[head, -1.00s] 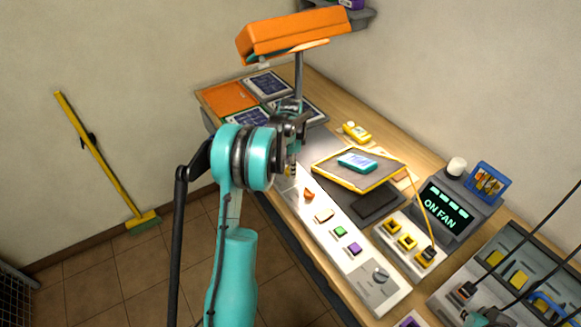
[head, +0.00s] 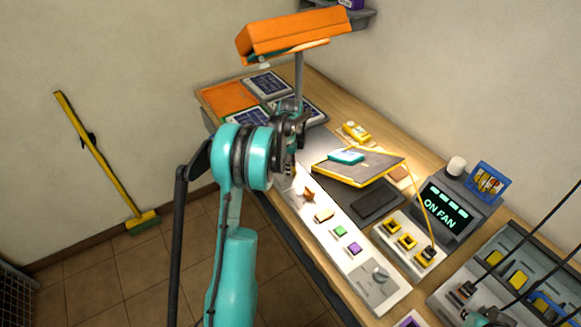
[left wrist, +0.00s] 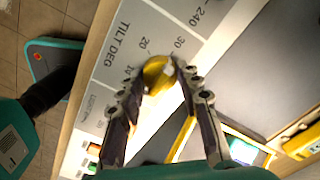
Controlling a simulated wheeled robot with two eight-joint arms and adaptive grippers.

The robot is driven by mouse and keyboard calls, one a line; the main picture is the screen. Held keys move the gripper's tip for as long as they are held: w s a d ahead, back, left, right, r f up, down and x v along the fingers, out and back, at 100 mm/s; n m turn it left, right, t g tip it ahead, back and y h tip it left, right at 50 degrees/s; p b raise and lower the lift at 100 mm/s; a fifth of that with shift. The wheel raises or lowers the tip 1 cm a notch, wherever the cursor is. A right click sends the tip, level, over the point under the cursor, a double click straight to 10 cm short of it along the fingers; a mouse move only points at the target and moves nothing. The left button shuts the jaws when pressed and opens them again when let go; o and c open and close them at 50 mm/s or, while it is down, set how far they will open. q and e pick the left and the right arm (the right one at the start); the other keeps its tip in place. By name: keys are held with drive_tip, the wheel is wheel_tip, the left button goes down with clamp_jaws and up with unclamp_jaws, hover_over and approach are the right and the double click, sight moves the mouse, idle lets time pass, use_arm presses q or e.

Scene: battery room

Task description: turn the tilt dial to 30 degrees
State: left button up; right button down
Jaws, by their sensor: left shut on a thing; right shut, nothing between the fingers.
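My left gripper (head: 291,150) is over the far end of the white control panel (head: 335,238). In the left wrist view, its fingers (left wrist: 160,84) are shut on a round yellow tilt dial (left wrist: 154,72). The label "TILT DEG" and the numbers 20 and 30 show beside the dial. In the head view my gripper hides the dial. A tilted platform (head: 378,163) with a yellow rim carries a small teal device (head: 346,156). My right gripper is not clearly seen.
A display reading "ON FAN" (head: 446,210) stands to the right. An orange lamp (head: 292,36) hangs over the bench. Thin cables cross the right side.

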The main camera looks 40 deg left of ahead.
use_arm(q)
drive_tip(key=o, duration=1.2)
drive_tip(key=shift+c, duration=0.2)
wheel_tip(320, 180, up, 12)
